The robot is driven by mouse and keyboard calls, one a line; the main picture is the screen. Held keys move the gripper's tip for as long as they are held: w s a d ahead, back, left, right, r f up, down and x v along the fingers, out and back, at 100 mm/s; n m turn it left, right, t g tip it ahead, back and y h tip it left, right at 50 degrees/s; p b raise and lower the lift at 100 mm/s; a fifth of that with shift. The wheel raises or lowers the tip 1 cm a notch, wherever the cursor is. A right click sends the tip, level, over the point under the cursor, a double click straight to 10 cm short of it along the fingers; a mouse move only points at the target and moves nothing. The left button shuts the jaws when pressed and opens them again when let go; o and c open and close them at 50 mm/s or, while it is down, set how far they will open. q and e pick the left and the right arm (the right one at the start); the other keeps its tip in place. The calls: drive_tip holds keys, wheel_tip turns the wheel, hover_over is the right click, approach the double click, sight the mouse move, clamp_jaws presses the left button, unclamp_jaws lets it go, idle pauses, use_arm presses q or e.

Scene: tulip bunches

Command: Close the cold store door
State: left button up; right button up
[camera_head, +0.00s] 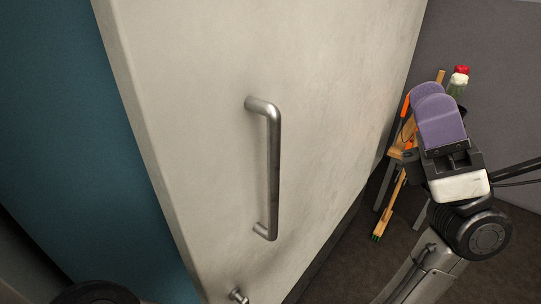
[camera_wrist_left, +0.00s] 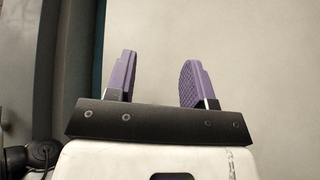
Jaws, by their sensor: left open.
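The cold store door (camera_head: 210,70) is a large pale panel that fills the middle of the head view. Its thick left edge shows beside a teal surface. A steel bar handle (camera_head: 273,165) stands upright on its face.
A teal surface (camera_head: 60,110) is left of the door. A small metal fitting (camera_head: 238,296) is low on the door. Dark floor (camera_head: 345,265) shows below the door.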

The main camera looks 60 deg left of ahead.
use_arm(q)
drive_tip(key=s+a+f+n+t+h, duration=0.1)
drive_tip(key=s+a+f+t+h, duration=0.25)
drive_tip(key=a+f+h, duration=0.35)
drive_tip(key=n+t+h, duration=0.2)
drive_tip(key=h, duration=0.1)
approach(268, 161)
drive_tip(key=x, duration=0.3)
drive_tip(key=b+x, duration=0.1)
drive_tip(key=x, duration=0.2)
drive_tip(key=b+x, duration=0.1)
drive_tip(key=x, duration=0.3)
drive_tip(key=shift+w+a+f, duration=0.3)
drive_tip(key=shift+w+f, duration=0.05)
drive_tip(key=shift+f, duration=0.05)
drive_tip(key=shift+s+a, duration=0.4)
drive_tip(key=shift+a, duration=0.15)
drive_tip(key=shift+c, duration=0.3)
clamp_jaws()
